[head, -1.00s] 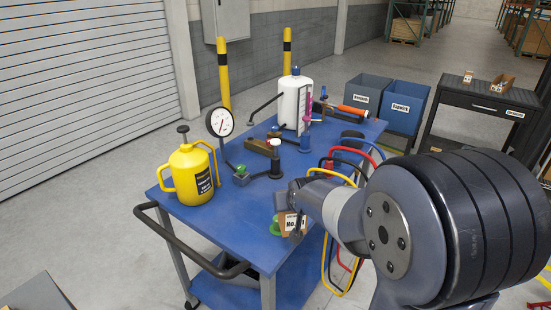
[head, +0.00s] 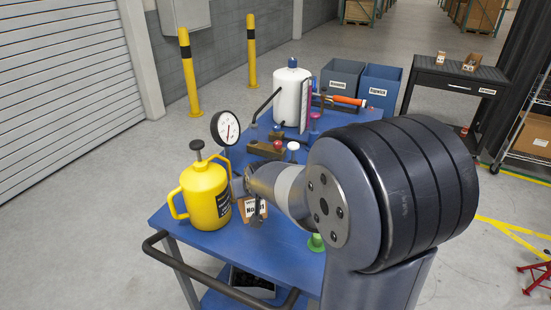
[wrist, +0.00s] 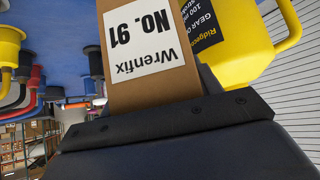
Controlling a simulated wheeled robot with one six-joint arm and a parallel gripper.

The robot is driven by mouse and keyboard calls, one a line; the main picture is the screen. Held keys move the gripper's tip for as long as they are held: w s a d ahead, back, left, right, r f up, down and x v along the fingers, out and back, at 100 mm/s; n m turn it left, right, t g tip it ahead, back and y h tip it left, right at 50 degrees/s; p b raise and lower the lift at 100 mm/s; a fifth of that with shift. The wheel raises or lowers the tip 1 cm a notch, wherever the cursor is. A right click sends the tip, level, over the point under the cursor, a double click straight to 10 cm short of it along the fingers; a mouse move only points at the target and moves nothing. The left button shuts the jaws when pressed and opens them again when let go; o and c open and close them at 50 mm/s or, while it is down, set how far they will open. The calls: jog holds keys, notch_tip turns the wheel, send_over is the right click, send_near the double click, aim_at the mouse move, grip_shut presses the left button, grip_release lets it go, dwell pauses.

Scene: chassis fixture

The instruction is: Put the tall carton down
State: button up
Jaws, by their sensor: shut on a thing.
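The tall carton is a brown cardboard box (wrist: 150,92) with a white label reading "Wrenfix NO. 91", upside down in the wrist view. My gripper (wrist: 168,122) is shut on it. In the head view the carton (head: 240,190) shows partly behind my gripper (head: 254,192), over the blue cart top (head: 195,238), just right of the yellow jug (head: 205,190). It looks roughly upright. I cannot tell whether its base touches the cart top, and my arm hides part of the cart.
A pressure gauge (head: 225,127), a white tank (head: 291,98) and small fixtures stand farther back on the cart. A green knob (head: 316,242) is at right. The front of the cart top is clear, edged by a dark handle (head: 215,282). Bins (head: 337,85) stand behind.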

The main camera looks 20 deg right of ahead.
jog(key=shift+w+a+f, duration=0.15)
notch_tip(320, 180, down, 5)
jog(key=shift+f, duration=0.2)
jog(key=shift+f+b, duration=0.4)
jog(key=shift+f, duration=1.7)
jog(key=shift+f, duration=0.15)
jog(key=o, duration=1.2)
